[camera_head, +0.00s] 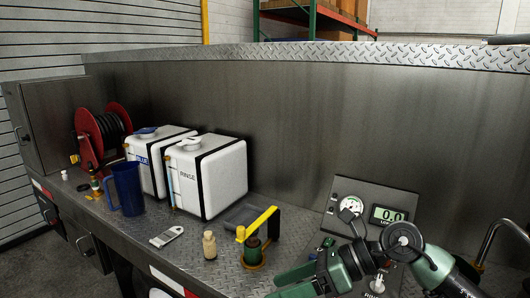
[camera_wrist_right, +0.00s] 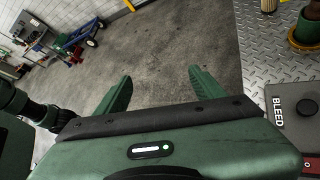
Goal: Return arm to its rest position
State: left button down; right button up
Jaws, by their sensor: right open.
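My right arm comes in from the lower right of the head view, with green and black links bent over the control panel. Its green gripper (camera_head: 288,283) is low in the picture, at the front edge of the bench. In the right wrist view the two green fingers of the gripper (camera_wrist_right: 162,88) are spread apart with nothing between them, and bare concrete floor shows beyond. My left gripper is in neither view.
A panel (camera_head: 365,207) with a gauge and a display reading 0.0 stands behind my right arm. A green valve with a yellow handle (camera_head: 262,222), a tan bottle (camera_head: 209,246), a RINSE tank (camera_head: 211,178) and a blue jug (camera_head: 127,187) stand on the diamond-plate bench.

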jog(key=a+r+m+t+y, duration=0.4)
jog(key=r+m+t+y, duration=0.4)
jog(key=r+m, duration=0.3)
jog(key=w+d+f+m+t+h, duration=0.2)
jog(key=d+f+m+t+h, duration=0.35)
jog(key=m, duration=0.55)
jog(key=w+d+f+m+t+h, duration=0.25)
jog(key=d+m+t+h, duration=0.45)
jog(key=m, duration=0.4)
jog(key=s+d+f+m+g+h, duration=0.2)
jog(key=d+f+m+g+h, duration=0.25)
jog(key=f+m+h, duration=0.4)
jog(key=s+d+f+m+g+y, duration=0.1)
jog(key=s+d+f+m+g, duration=0.1)
jog(key=s+f+g, duration=0.75)
jog(key=s+d+f+m+g, duration=0.2)
jog(key=s+f+m+g, duration=0.15)
jog(key=s+f, duration=1.1)
jog(key=s+f+g+b, duration=0.1)
jog(key=s+f+b, duration=0.15)
jog(key=f, duration=1.35)
jog(key=s+f+b, duration=0.2)
jog(key=f+b, duration=0.2)
jog(key=f, duration=1.1)
jog(key=s+d+f+n+g+b, duration=0.1)
jog(key=s+d+f+b, duration=0.2)
jog(key=s+f, duration=1.2)
notch_tip(320, 180, down, 4)
jog(key=shift+s+r, duration=0.25)
jog(key=shift+s, duration=0.1)
